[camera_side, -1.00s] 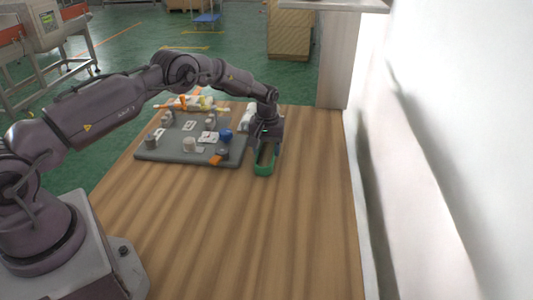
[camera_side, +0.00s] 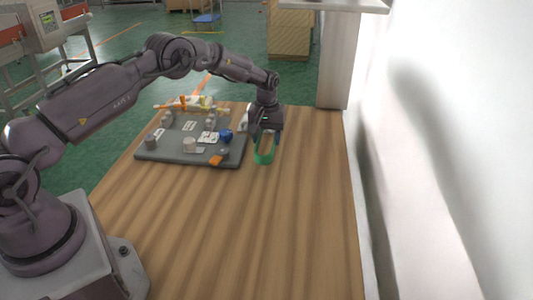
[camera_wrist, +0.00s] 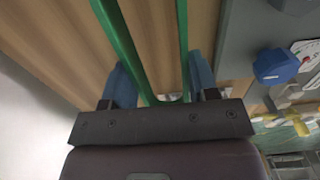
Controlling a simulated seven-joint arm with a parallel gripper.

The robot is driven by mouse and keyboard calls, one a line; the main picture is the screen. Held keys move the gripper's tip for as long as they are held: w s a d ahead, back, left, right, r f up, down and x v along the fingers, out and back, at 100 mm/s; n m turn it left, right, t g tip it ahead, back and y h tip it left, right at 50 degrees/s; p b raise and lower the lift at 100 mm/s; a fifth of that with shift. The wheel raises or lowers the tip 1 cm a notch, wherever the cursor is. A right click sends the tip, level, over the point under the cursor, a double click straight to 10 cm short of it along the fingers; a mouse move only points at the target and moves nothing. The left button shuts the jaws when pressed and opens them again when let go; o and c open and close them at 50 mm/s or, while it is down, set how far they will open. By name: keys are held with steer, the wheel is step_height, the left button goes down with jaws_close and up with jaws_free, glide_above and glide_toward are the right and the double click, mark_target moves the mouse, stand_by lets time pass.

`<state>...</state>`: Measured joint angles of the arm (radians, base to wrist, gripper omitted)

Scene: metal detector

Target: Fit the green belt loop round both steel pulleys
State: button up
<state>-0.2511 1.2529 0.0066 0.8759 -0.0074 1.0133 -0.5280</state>
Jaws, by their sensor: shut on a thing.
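The green belt loop (camera_side: 264,159) hangs from my gripper (camera_side: 265,132), over the wood just right of the grey board. In the wrist view its two green strands (camera_wrist: 184,45) run between the blue fingers (camera_wrist: 160,82) and join in a bend near the gripper body. My gripper is shut on the belt loop. Several grey round parts stand on the board, among them a pale cylinder (camera_side: 190,145) and a darker one (camera_side: 151,142). I cannot tell which are the steel pulleys. The belt is apart from all of them.
The grey board (camera_side: 170,156) carries a blue knob (camera_side: 226,135), an orange part (camera_side: 216,160) and white cards. Orange and yellow parts (camera_side: 190,104) line its far edge. The wooden table (camera_side: 240,230) is clear in front. A white wall stands at the right.

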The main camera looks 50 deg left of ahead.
steer(key=s+a+r, duration=0.1)
steer(key=a, duration=0.2)
steer(key=s+a+r+n, duration=0.1)
steer(key=a+r, duration=0.1)
steer(key=a, duration=0.1)
steer(key=s+a+r+n, duration=0.1)
steer(key=a, duration=0.2)
steer(key=shift+a+r, duration=0.15)
steer(key=s+a+r+n, duration=0.2)
steer(key=s+a+n, duration=0.1)
steer(key=s+a, duration=0.3)
steer(key=n, duration=1.3)
glide_above(171, 148)
steer(key=shift+f, duration=2.2)
steer(key=shift+d+f, duration=0.1)
steer(key=shift+f, duration=0.5)
steer(key=shift+f, duration=1.4)
steer(key=shift+f, duration=0.15)
